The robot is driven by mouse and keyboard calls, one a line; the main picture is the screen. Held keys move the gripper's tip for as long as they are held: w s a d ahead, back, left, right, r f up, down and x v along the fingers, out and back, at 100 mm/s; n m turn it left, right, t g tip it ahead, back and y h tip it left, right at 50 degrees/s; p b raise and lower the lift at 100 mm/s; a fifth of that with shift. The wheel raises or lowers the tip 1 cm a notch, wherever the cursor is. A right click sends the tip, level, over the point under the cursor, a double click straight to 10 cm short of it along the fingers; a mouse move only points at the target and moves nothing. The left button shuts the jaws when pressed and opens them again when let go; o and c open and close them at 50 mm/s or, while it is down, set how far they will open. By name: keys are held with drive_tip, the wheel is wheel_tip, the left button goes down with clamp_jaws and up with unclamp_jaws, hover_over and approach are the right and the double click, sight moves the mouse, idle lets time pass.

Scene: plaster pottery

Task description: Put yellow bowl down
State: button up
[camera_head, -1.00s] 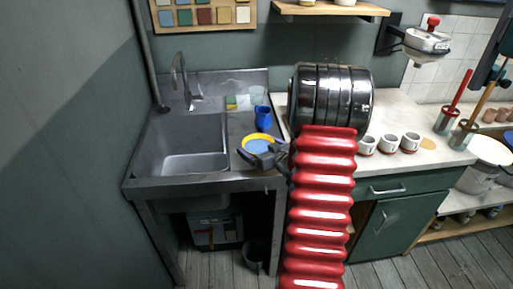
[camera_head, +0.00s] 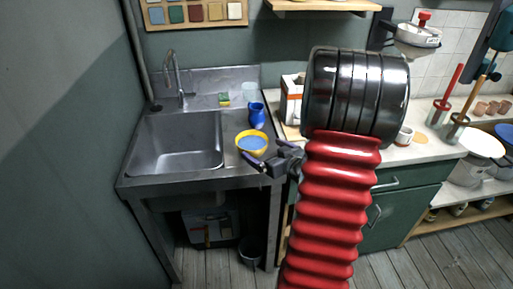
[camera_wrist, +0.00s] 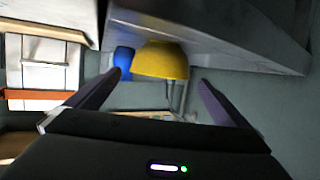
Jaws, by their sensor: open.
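The yellow bowl (camera_head: 241,147), blue inside, stands upright on the metal drainboard right of the sink, near its front edge. It also shows in the wrist view (camera_wrist: 162,62), appearing upside down there. My gripper (camera_head: 264,152) is at the bowl's front right, at about the height of the drainboard. In the wrist view my gripper (camera_wrist: 160,82) has its two dark fingers spread wide and nothing held between them. The bowl lies just past the fingertips; whether a finger touches it I cannot tell.
A blue jug (camera_head: 257,116) stands behind the bowl, with a clear glass (camera_head: 249,91) and a sponge (camera_head: 223,99) farther back. The sink basin (camera_head: 180,145) is empty at left. My red arm hides part of the counter at right.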

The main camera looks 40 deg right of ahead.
drive_tip(key=shift+v, duration=1.5)
drive_tip(key=w+a+r+g+h, duration=0.2)
drive_tip(key=a+r+g, duration=0.3)
drive_tip(key=a+r, duration=0.6)
drive_tip(key=s+a+g+y, duration=0.1)
drive_tip(key=s+a, duration=0.4)
drive_tip(key=a, duration=0.3)
drive_tip(key=s+a+n+g+y, duration=0.1)
drive_tip(key=s+a+y, duration=0.1)
drive_tip(key=s+a, duration=0.3)
drive_tip(key=s+a+r+n+g+y, duration=0.1)
drive_tip(key=s+a, duration=0.4)
drive_tip(key=a, duration=0.7)
drive_tip(key=shift+s+g+y, duration=0.4)
